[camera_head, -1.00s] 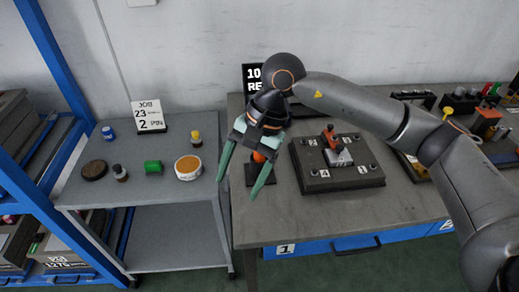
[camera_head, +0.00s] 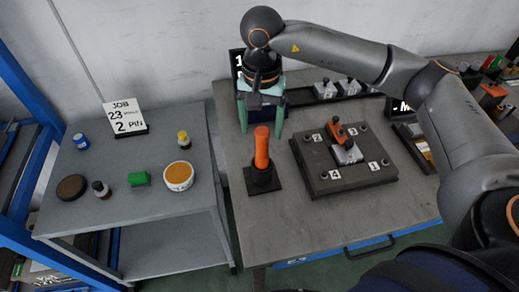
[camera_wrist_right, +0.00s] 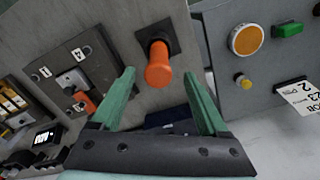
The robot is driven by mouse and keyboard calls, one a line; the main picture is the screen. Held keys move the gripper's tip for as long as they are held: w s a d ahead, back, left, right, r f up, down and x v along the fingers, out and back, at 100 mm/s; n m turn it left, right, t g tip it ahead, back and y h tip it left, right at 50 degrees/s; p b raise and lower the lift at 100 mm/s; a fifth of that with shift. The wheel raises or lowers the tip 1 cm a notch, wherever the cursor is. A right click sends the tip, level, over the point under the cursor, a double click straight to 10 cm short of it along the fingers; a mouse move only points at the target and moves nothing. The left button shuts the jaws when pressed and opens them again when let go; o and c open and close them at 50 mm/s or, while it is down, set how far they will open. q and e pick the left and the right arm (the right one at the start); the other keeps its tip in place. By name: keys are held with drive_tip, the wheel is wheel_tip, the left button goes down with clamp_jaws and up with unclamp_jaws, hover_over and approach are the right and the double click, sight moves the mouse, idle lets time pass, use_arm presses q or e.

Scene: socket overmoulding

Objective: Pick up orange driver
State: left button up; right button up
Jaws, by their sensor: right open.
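The orange driver (camera_head: 262,148) stands upright in a small black holder (camera_head: 263,180) at the left front of the workbench. Its handle points up, and its lower part is hidden in the holder. My right gripper (camera_head: 262,132) has green fingers, is open and empty, and shows behind the driver in the head view. In the right wrist view the driver (camera_wrist_right: 158,65) appears between and beyond the open fingertips (camera_wrist_right: 160,75), with no visible contact. My left gripper is not in view.
A black fixture plate (camera_head: 345,158) with numbered posts and an orange-handled clamp sits right of the driver. A grey side table (camera_head: 130,215) at left holds a round orange-topped tin (camera_head: 178,176), a green block (camera_head: 139,178), small bottles and a job sign (camera_head: 124,118).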

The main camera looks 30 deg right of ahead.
sight(262, 152)
wheel_tip(262, 152, down, 4)
drive_tip(key=shift+r, duration=0.2)
drive_tip(key=shift+s+f+p, duration=0.15)
drive_tip(key=shift+f+p, duration=0.3)
drive_tip(key=shift+f, duration=0.15)
wheel_tip(262, 152, down, 4)
drive_tip(key=shift+f+p, duration=0.15)
drive_tip(key=shift+p, duration=0.25)
drive_tip(key=shift+c, duration=0.3)
clamp_jaws()
